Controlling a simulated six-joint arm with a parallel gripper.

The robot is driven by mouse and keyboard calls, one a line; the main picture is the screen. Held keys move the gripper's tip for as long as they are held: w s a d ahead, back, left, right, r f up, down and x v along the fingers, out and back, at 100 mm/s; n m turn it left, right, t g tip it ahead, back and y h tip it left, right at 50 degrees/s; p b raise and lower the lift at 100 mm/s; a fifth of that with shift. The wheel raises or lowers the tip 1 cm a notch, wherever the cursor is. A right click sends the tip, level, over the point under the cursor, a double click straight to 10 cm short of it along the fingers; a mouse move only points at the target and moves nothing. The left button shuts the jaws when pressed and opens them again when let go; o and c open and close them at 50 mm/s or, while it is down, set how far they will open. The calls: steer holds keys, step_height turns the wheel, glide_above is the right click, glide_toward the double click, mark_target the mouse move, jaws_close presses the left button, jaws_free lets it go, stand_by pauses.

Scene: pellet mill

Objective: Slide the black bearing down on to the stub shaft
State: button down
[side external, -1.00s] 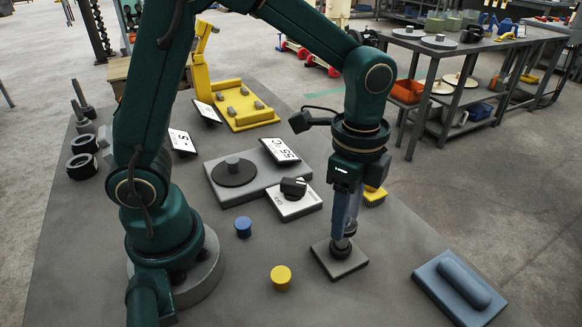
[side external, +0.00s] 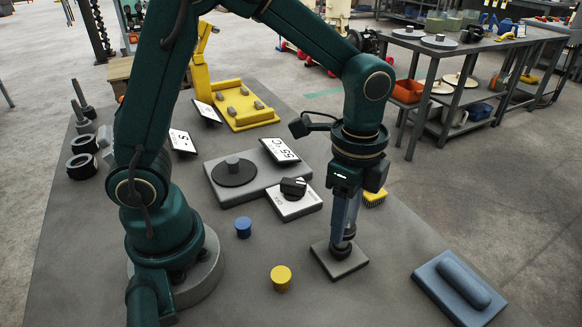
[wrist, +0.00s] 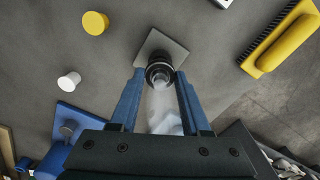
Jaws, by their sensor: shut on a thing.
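My gripper (side external: 345,237) points straight down over the grey square base plate (side external: 325,262) at the right of the bench. In the wrist view its two blue fingers (wrist: 160,76) are on either side of the black bearing (wrist: 160,67). They are shut on it. The bearing also shows as a dark ring (side external: 342,246) at the fingertips in the side view, low over the plate. A light round end, apparently the stub shaft (wrist: 161,80), shows inside the ring. The lower shaft is hidden, so I cannot tell whether the bearing is fully seated.
A blue-grey block (side external: 460,287) on a pad lies right of the plate. A yellow knob (side external: 281,278) and a blue knob (side external: 243,227) stand left. A yellow brush (side external: 374,197) and a dial box (side external: 293,200) lie behind. Bare bench surrounds the plate.

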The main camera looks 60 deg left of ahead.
steer(key=shift+f, duration=1.55)
jaws_free()
steer(key=shift+r, duration=0.1)
steer(key=shift+r, duration=4.4)
